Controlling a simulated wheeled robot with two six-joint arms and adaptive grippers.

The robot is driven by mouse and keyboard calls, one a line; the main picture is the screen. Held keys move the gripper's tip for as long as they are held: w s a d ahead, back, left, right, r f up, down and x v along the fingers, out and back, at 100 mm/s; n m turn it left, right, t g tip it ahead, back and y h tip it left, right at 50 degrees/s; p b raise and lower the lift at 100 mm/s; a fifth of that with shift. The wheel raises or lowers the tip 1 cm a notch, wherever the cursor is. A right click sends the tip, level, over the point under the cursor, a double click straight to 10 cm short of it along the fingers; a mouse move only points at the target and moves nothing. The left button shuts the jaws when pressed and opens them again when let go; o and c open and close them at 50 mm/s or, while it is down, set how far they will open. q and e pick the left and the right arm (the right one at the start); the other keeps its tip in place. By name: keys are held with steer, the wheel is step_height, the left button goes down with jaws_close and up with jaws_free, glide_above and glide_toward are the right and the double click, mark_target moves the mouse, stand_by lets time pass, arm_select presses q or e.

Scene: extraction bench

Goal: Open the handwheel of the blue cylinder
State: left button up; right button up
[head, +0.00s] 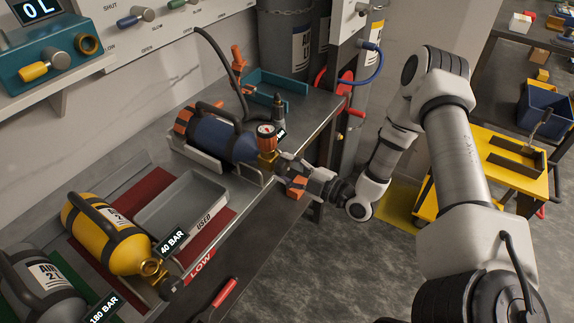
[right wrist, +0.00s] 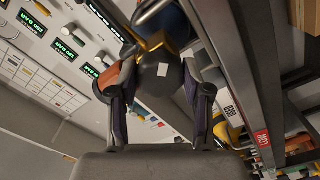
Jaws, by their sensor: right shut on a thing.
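The blue cylinder (head: 222,138) lies on its side in a grey cradle on the bench, with an orange base and a dark carry handle. A brass valve (head: 267,158) and a red-rimmed gauge (head: 267,131) are at its right end. My right gripper (head: 287,170) is at that valve end. In the right wrist view, the dark round handwheel (right wrist: 158,74) with a white mark sits between the two fingers of my right gripper (right wrist: 160,90), which is shut on it. The handwheel is mostly hidden in the head view. My left gripper is out of view.
A yellow cylinder (head: 108,238) and a grey cylinder (head: 43,283) lie at the lower left. A grey tray (head: 201,222) marked USED is between the yellow and blue cylinders. A dark hose (head: 222,62) rises behind the blue cylinder.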

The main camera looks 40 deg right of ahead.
steer(key=n+p, duration=0.1)
steer(key=n, duration=0.3)
steer(key=shift+r+n+p, duration=0.1)
steer(key=shift+n+p, duration=0.3)
steer(key=n+p, duration=0.2)
steer(key=n, duration=0.2)
steer(key=shift+n, duration=0.3)
steer(key=o, duration=1.2)
steer(key=shift+c, duration=0.2)
steer(key=v, duration=1.2)
